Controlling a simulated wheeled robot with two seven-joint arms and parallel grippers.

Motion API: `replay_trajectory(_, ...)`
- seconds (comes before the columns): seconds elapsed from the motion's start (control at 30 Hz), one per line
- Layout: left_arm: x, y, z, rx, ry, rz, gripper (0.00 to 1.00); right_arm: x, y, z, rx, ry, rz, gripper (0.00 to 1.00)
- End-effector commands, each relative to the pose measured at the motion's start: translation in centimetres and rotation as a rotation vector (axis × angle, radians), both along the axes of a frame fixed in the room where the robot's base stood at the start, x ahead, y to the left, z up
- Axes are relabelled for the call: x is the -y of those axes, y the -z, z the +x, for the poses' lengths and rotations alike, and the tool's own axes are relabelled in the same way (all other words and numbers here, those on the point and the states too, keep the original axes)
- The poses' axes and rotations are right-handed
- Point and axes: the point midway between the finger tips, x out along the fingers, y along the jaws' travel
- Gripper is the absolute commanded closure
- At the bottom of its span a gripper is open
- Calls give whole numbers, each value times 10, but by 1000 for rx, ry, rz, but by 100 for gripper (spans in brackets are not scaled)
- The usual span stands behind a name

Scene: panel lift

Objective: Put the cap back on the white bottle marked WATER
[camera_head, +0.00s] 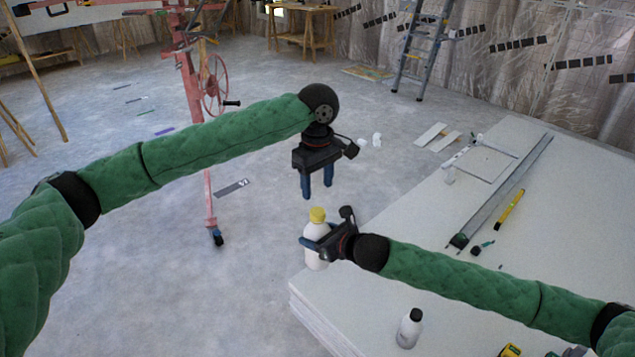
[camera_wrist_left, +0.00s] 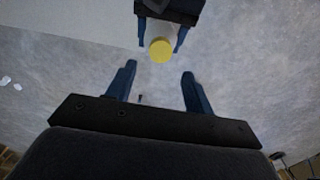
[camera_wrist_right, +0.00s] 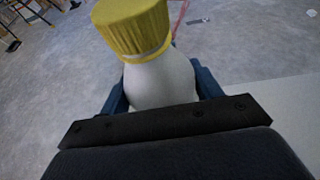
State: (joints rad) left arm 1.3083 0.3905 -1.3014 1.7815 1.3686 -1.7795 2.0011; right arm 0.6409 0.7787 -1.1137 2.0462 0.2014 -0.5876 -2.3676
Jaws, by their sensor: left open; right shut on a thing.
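My right gripper (camera_head: 322,238) is shut around the body of a white bottle (camera_head: 317,261) and holds it upright beside the panel stack's left edge. A yellow cap (camera_head: 318,215) sits on top of the bottle's neck; it fills the top of the right wrist view (camera_wrist_right: 132,28). A pale rim shows under the cap, and I cannot tell whether it is screwed tight. No WATER marking is readable. My left gripper (camera_head: 317,192) is open and empty, pointing down just above the cap. In the left wrist view the yellow cap (camera_wrist_left: 161,50) is beyond the open fingers.
A stack of white panels (camera_head: 400,220) fills the right side. A red lift stand (camera_head: 208,190) is at left. The floor between is mostly clear.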

Motion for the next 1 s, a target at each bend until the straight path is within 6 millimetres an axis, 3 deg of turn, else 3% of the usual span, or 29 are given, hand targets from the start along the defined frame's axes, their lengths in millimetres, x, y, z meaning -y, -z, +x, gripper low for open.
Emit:
replay_trajectory(0.23,0,13,0,0,0,1,48,0,-1,0,2,0,1,100)
replay_trajectory(0.7,0,72,0,-1,0,1,48,0,-1,0,2,0,1,100)
replay_trajectory(1.0,0,80,0,0,1,0,48,0,-1,0,2,0,1,100)
